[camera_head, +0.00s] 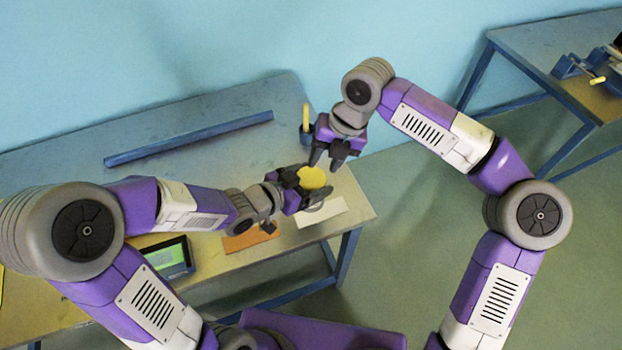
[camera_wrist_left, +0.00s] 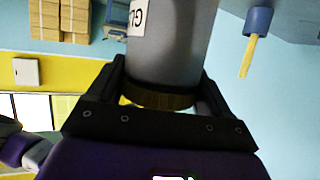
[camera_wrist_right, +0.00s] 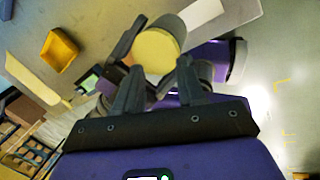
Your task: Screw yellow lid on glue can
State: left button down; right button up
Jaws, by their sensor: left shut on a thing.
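The grey glue can (camera_wrist_left: 170,45) stands upright in my left gripper (camera_head: 308,192), whose fingers close around its upper part; its label shows partly in the left wrist view. The yellow lid (camera_head: 312,178) sits on the can's top. It shows as a dark gold band in the left wrist view (camera_wrist_left: 160,99) and as a round disc in the right wrist view (camera_wrist_right: 156,52). I cannot tell how tightly it sits. My right gripper (camera_head: 331,160) is open and empty just above the lid, fingers pointing down toward it.
A blue cup (camera_head: 306,132) with a yellow stick stands behind the grippers. A blue bar (camera_head: 190,138) lies along the table's back. A white pad (camera_head: 322,220), an orange tray (camera_head: 248,239) and a green-screened device (camera_head: 168,257) are at the front. A second table (camera_head: 545,50) stands far right.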

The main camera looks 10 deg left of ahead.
aim_at(320, 177)
jog(key=o, duration=0.3)
jog(key=shift+w+r, duration=0.15)
jog(key=shift+r, duration=0.05)
jog(key=shift+o, duration=0.3)
notch_tip(320, 177, up, 6)
jog(key=w+d+n, duration=0.1)
jog(key=d+n, duration=0.1)
jog(key=n, duration=0.1)
jog(key=shift+w+d+g, duration=0.2)
jog(key=shift+w+g, duration=0.1)
jog(key=shift+g, duration=0.1)
jog(key=shift+d+r+n, duration=0.25)
jog(key=shift+r+n, duration=0.05)
jog(key=x, duration=1.2)
jog(key=shift+s+d, duration=0.1)
jog(key=shift+d, duration=0.05)
jog(key=shift+c, duration=0.2)
grip_shut()
